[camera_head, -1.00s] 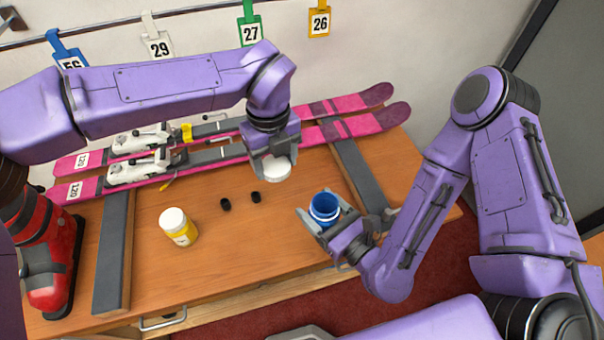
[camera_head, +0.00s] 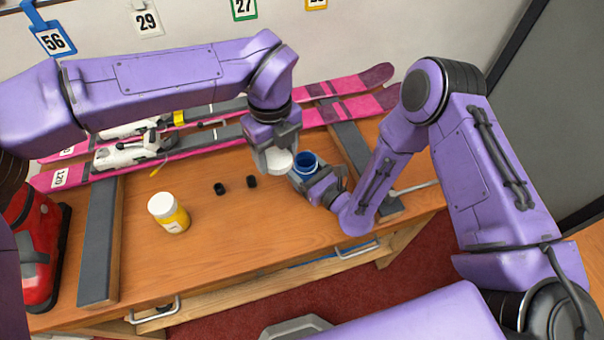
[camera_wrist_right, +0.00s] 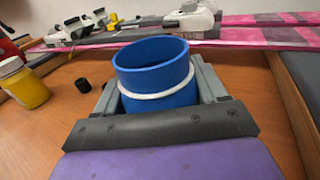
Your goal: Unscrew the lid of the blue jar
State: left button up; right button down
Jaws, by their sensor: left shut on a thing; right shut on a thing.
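The blue jar (camera_head: 305,167) is open at the top, with its rim bare. It also shows in the right wrist view (camera_wrist_right: 157,75), upright between the jaws, with a white ring around its neck. My right gripper (camera_head: 304,179) is shut on the jar over the right part of the bench. My left gripper (camera_head: 273,160) points down and is shut on a white lid (camera_head: 279,161), just left of the jar in the head view. The lid is apart from the jar in the wrist view, where it does not show.
A yellow jar with a white lid (camera_head: 169,213) stands on the bench (camera_head: 230,240). Pink skis (camera_head: 340,110) lie along the back, and a red boot (camera_head: 40,250) stands at the left. The bench front is clear.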

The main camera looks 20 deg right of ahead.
jog(key=shift+f, duration=0.9)
jog(key=shift+w, duration=0.1)
jog(key=shift+c, duration=0.3)
grip_release()
